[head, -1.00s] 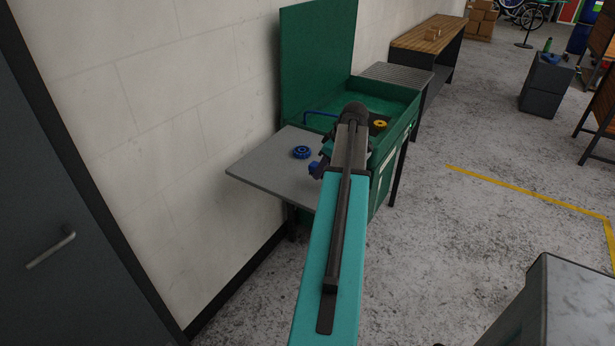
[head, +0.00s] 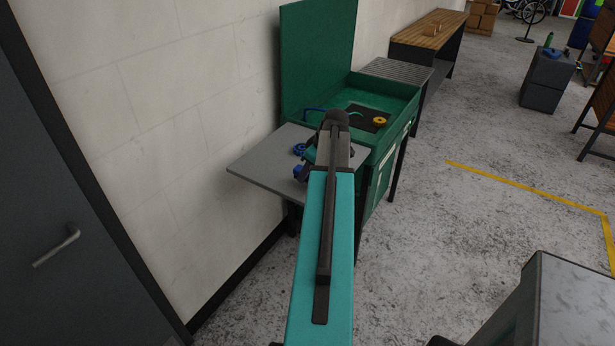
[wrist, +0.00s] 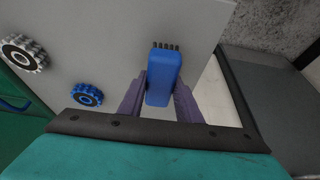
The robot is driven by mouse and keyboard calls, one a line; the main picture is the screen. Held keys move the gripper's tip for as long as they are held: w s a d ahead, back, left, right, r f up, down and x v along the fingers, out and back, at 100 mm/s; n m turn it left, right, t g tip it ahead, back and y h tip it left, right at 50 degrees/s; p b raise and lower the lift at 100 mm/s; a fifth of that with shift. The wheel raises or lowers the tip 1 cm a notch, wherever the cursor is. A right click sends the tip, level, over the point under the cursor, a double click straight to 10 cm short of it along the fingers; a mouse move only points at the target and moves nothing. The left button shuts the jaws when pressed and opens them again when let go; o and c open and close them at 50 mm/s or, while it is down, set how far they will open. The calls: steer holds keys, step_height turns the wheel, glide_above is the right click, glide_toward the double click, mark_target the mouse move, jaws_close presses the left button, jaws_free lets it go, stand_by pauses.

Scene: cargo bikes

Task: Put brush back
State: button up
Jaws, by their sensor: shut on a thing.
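In the wrist view the brush (wrist: 164,78) has a blue block-like body with short dark bristles at its top edge. My gripper (wrist: 163,90) is shut on it, with a purple finger on each side of the body. Behind the brush is the grey side shelf (wrist: 118,60); the gap between them is hard to judge. In the head view my arm covers most of the gripper. The shelf (head: 258,173) shows there, joined to the left of the green wash station (head: 385,103).
A blue toothed disc (wrist: 87,94) and a grey-and-black toothed disc (wrist: 23,54) are on the shelf.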

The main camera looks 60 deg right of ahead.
mark_target(307, 181)
steer(key=shift+f+p, duration=0.4)
steer(key=shift+f, duration=0.75)
steer(key=shift+s+a+f+b, duration=0.2)
steer(key=shift+f+b, duration=0.25)
steer(key=shift+f, duration=0.15)
steer(key=o, duration=0.9)
steer(key=shift+o, duration=0.6)
steer(key=shift+a+f, duration=0.1)
steer(key=shift+r+p, duration=0.45)
steer(key=shift+r, duration=0.05)
steer(key=shift+w+d+b+v, duration=0.15)
steer(key=shift+b+v, duration=0.75)
steer(key=shift+v, duration=2.2)
steer(key=shift+w+d+b+v, duration=0.1)
steer(key=shift+b+v, duration=0.8)
steer(key=shift+v, duration=2.15)
